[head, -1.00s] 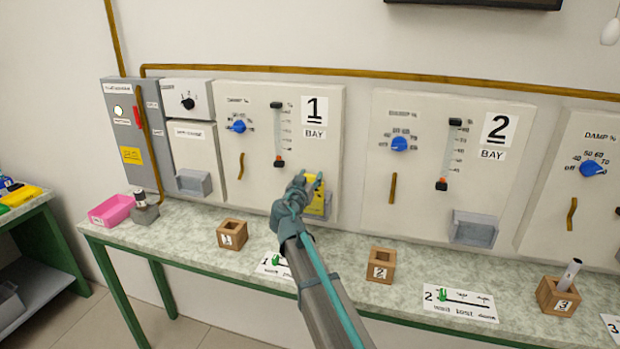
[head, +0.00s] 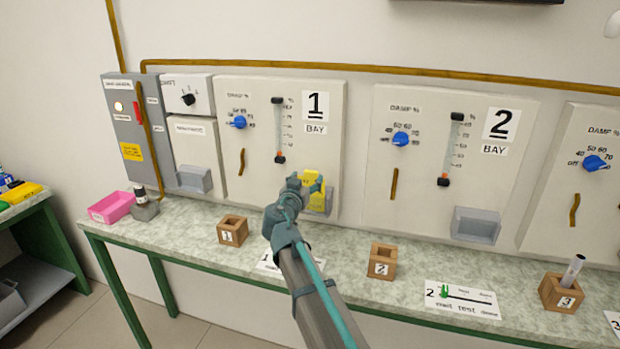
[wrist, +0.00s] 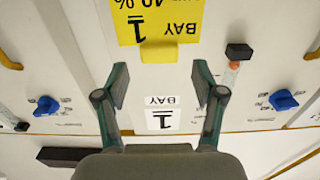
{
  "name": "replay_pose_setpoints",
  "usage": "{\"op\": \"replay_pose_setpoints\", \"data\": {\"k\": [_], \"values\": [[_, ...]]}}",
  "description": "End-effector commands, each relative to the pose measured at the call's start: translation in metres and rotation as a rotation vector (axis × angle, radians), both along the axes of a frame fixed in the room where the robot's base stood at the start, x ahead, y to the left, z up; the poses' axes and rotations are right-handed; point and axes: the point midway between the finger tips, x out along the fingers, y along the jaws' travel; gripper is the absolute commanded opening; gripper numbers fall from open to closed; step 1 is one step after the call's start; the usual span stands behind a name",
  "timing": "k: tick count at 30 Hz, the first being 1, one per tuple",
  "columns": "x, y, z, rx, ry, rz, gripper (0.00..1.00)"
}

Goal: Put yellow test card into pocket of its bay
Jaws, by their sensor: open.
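The yellow test card (head: 314,192) stands at the pocket (head: 329,203) low on the bay 1 panel. The arm partly hides both in the head view, so how deep the card sits cannot be told. In the wrist view the card (wrist: 155,12) shows "BAY 1" print and a plain yellow tab (wrist: 172,50). My gripper (head: 304,186) is in front of the card. In the wrist view its two fingers (wrist: 160,80) are spread wide, with a clear gap between them and nothing held.
The bay 1 panel (head: 262,140) has a blue knob and a slider. The bay 2 panel (head: 425,190) has an empty grey pocket (head: 476,225). Wooden blocks 1 (head: 232,231) and 2 (head: 382,261) stand on the bench below. A pink tray (head: 110,207) is at left.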

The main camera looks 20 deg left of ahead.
Motion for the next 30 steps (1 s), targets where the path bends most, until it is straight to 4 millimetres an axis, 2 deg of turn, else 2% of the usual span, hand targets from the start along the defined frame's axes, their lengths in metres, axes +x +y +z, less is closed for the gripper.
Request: {"op": "replay_pose_setpoints", "data": {"k": [1, 6, 12, 30], "values": [[-0.015, -0.003, -0.004, 0.001, -0.001, 0.002, 0.69], [-0.045, -0.005, -0.003, 0.001, 0.000, 0.001, 0.69], [-0.068, -0.005, -0.001, 0.000, -0.001, 0.001, 0.69], [-0.073, -0.007, 0.000, -0.001, 0.002, -0.004, 0.69]]}}
